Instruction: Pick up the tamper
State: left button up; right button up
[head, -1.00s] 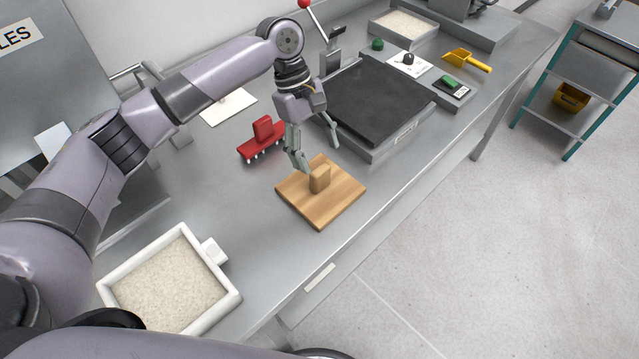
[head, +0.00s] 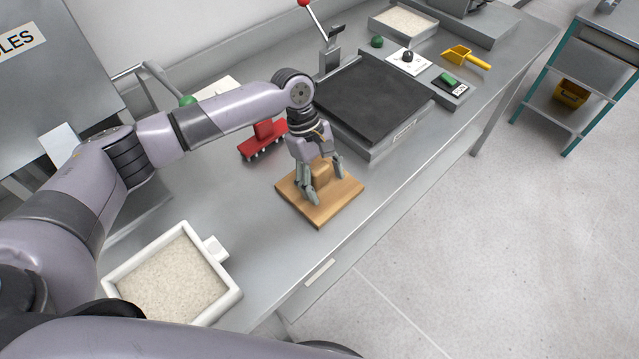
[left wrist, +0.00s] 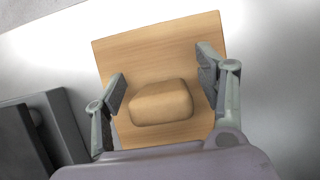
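The tamper is a flat square wooden board (head: 338,207) with a block-shaped wooden handle (head: 321,168) on top, lying on the metal bench. My left gripper (head: 325,190) is over it, fingers pointing down. In the left wrist view the board (left wrist: 160,50) and handle (left wrist: 161,103) lie below my left gripper (left wrist: 161,85). Its fingers are open, one on each side of the handle, with a visible gap on both sides. In the head view the gripper partly hides the handle. My right gripper is not in view.
A red studded tool (head: 262,141) lies left of the board on the bench (head: 255,205). A dark plate in a metal frame (head: 375,97) is close behind to the right. A white-rimmed tray of grains (head: 232,296) stands at the front left.

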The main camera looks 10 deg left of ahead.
pick_arm(q)
jog(key=c, duration=1.5)
